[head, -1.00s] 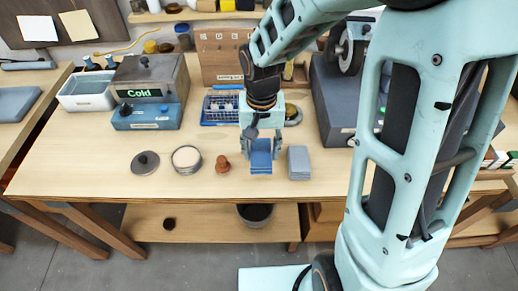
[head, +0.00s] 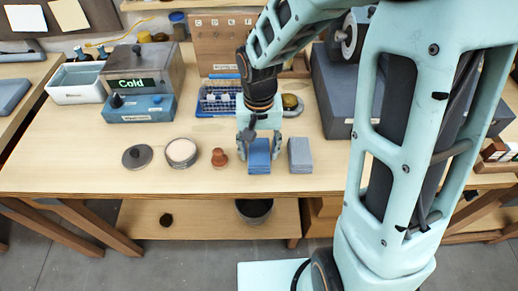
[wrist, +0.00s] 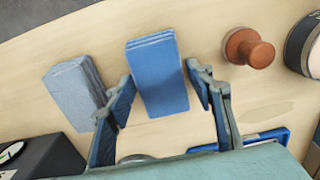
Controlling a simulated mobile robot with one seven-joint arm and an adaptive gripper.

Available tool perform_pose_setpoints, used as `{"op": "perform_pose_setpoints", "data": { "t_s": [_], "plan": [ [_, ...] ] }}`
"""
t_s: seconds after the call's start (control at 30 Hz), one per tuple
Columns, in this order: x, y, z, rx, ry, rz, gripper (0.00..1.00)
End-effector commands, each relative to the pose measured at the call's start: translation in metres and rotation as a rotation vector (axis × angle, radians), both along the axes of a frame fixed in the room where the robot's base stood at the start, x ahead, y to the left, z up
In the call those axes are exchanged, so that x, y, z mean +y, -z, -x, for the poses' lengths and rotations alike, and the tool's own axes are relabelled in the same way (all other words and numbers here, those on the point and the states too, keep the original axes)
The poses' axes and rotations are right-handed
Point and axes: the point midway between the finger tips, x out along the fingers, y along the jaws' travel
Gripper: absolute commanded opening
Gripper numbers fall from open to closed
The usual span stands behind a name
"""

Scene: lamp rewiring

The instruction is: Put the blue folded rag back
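The blue folded rag (head: 259,161) lies flat on the workbench near its front edge, between a grey folded rag and a small reddish-brown knob-shaped piece. My gripper (head: 258,150) points down over it, with one finger on each side of its far part. In the wrist view the blue rag (wrist: 158,80) shows between the two fingers of my gripper (wrist: 161,77), with a narrow gap on each side. The fingers are open and hold nothing.
The grey folded rag (head: 300,155) sits close on the right, the brown piece (head: 219,158) close on the left. A round tin (head: 181,152) and dark lid (head: 137,157) are further left. A blue rack (head: 220,98) stands behind. Bare bench lies in front of the tin.

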Motion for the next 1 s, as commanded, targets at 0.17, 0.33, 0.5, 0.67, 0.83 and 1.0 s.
{"op": "perform_pose_setpoints", "data": {
  "t_s": [0.17, 0.33, 0.5, 0.67, 0.83, 1.0],
  "plan": [
    [0.000, 0.000, 0.000, 0.000, 0.000, 0.000, 0.60],
    [0.000, -0.001, 0.000, 0.000, 0.000, 0.000, 0.60],
    [0.000, -0.013, -0.001, -0.004, 0.001, 0.000, 0.60],
    [0.000, -0.045, -0.002, -0.007, 0.001, -0.001, 0.60],
    [0.000, -0.083, -0.002, -0.006, 0.002, -0.001, 0.60],
    [0.000, -0.110, -0.001, -0.004, 0.000, 0.000, 0.60]
  ]
}}
